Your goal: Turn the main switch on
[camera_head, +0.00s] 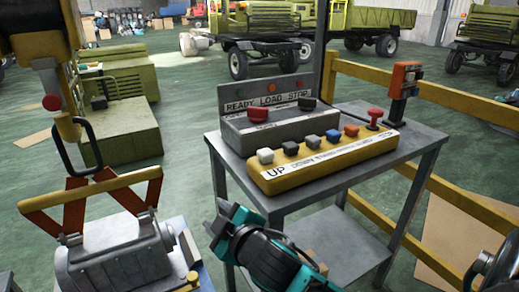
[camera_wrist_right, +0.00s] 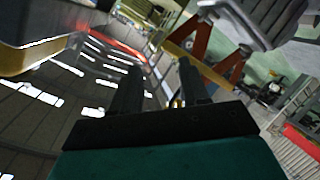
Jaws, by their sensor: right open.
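A control desk stands on a grey metal table (camera_head: 423,137). Its grey box (camera_head: 238,128) carries a red switch (camera_head: 257,115) and a dark switch (camera_head: 307,104), under a panel reading READY, LOAD, STOP. I cannot tell which switch is the main one. In front lies a yellow button box (camera_head: 270,179) with several coloured buttons and a red mushroom knob (camera_head: 375,115). My left gripper is not in view.
An orange handset (camera_head: 404,78) stands at the table's right. Yellow rails (camera_head: 455,92) run behind it. Green trucks (camera_head: 270,25) stand far back.

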